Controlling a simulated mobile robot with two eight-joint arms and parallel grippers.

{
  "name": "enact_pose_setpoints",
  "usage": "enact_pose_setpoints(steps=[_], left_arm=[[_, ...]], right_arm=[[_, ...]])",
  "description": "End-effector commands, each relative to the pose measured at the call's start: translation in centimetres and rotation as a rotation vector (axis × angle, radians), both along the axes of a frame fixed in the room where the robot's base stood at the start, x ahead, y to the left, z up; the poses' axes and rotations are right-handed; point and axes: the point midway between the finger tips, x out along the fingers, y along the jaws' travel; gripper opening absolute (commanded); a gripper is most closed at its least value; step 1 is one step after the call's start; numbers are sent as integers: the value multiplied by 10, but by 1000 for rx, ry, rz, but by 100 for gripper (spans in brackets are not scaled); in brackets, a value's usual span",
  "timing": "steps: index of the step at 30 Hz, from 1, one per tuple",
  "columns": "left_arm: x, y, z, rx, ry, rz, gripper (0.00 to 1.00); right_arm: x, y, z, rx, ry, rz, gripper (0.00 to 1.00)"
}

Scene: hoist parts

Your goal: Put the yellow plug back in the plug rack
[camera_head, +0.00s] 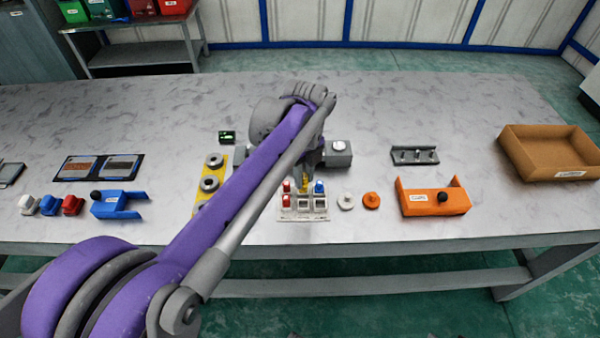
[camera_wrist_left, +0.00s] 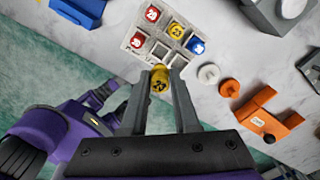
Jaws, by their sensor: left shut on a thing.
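The plug rack (camera_head: 303,214) is a pale block at the front middle of the table; it also shows in the left wrist view (camera_wrist_left: 126,44). Its back row holds a red plug (camera_wrist_left: 152,13), a yellow plug (camera_wrist_left: 177,31) and a blue plug (camera_wrist_left: 197,45). Its front row holds another red plug (camera_wrist_left: 137,40) and two empty slots. My left gripper (camera_wrist_left: 160,75) is shut on a yellow plug (camera_wrist_left: 160,82), whose marked top faces the wrist camera. In the head view my left gripper (camera_head: 307,174) is over the rack, partly hidden by its arm. Its height is unclear.
A white disc (camera_head: 346,201) and an orange disc (camera_head: 371,201) lie right of the rack. An orange bracket (camera_head: 435,202), a grey rail (camera_head: 414,156) and a brown tray (camera_head: 550,155) are farther right. A yellow plate (camera_head: 211,180) lies left, partly behind my arm.

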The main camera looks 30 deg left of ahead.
Motion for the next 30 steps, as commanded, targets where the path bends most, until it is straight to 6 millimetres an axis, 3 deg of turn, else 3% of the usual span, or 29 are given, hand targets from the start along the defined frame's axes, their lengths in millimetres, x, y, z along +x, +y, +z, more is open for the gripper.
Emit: enact_pose_setpoints(steps=[8,19,30], left_arm=[[0,0,-13,0,1,0,0],[0,0,-49,0,1,0,0],[0,0,-70,0,0,0,0]], right_arm=[[-1,0,-11,0,4,0,50],[-4,0,-42,0,13,0,50],[-4,0,-53,0,17,0,50]])
